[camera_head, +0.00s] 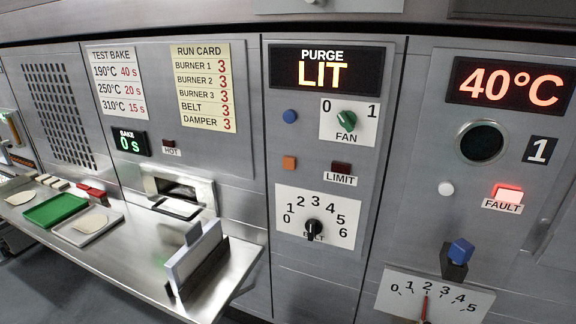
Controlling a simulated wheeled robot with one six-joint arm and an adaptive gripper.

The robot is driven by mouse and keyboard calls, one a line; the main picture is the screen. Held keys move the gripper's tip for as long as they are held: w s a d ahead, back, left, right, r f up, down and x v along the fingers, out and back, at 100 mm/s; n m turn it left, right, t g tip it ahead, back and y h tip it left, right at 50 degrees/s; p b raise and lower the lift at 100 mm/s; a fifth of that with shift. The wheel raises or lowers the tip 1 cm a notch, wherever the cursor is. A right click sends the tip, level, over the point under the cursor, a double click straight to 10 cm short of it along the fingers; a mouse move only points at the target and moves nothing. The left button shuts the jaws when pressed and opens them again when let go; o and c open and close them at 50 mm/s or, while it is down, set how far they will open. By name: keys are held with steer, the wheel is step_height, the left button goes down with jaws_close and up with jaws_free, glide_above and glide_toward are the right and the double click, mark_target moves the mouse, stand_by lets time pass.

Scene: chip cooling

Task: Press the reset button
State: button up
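No button in view carries a readable "reset" label. A round white button (446,188) sits on the right panel, left of a lit red FAULT lamp (508,194). I cannot tell which one is the reset button. My gripper is not in view.
The PURGE display (326,70) reads LIT; the right display (511,85) reads 40°C. A green fan knob (346,121), black belt knob (313,229) and blue-topped lever (460,252) stick out. A steel shelf (140,262) with trays juts out at left.

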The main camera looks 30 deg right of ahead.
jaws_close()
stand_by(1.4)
